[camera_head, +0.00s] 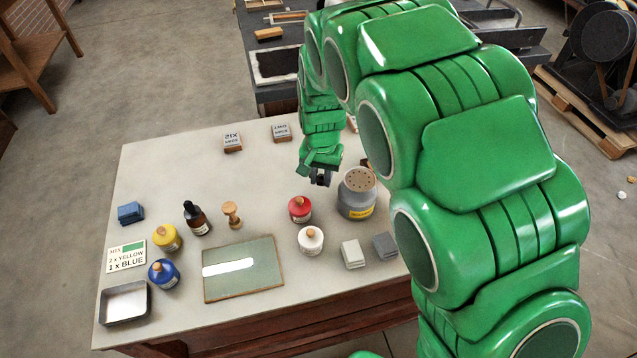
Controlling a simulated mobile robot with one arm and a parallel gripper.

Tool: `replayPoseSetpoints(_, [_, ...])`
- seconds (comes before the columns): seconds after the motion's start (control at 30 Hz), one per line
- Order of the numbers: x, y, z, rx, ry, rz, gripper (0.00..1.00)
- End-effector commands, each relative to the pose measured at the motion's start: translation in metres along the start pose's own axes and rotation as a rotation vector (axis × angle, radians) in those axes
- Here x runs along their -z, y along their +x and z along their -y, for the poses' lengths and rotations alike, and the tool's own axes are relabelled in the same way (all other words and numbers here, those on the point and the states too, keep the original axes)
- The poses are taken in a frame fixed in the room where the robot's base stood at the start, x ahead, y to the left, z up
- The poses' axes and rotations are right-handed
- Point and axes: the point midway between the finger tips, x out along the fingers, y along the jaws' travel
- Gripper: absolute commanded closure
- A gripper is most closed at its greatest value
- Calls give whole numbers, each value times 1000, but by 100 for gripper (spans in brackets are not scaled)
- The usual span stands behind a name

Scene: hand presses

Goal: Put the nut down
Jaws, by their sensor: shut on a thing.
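My gripper (320,179) is over the back right part of the pale table (180,172), left of and behind the grey tin with holes in its lid (357,198). It points down and is shut on the nut. The nut is too small and dark at the fingertips to make out its shape. I cannot tell how far the fingertips are above the table top.
A red jar (299,209) and a white jar (311,240) stand near the gripper. Two lettered blocks (232,142) (281,132) stand at the back. Jars, a bottle (196,218) and a green board (243,280) fill the front left. The back middle is clear.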

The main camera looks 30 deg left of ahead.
Motion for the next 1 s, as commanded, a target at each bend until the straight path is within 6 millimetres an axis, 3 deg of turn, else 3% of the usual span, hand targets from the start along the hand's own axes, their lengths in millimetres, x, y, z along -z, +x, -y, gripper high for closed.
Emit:
replayPoseSetpoints(0.3, [17,24,10,0,1,1,100])
replayPoseSetpoints(0.57, [22,31,12,-1,1,2,100])
replayPoseSetpoints(0.8, [22,60,12,-3,1,7,100])
replayPoseSetpoints(1.0, [23,64,13,0,1,2,100])
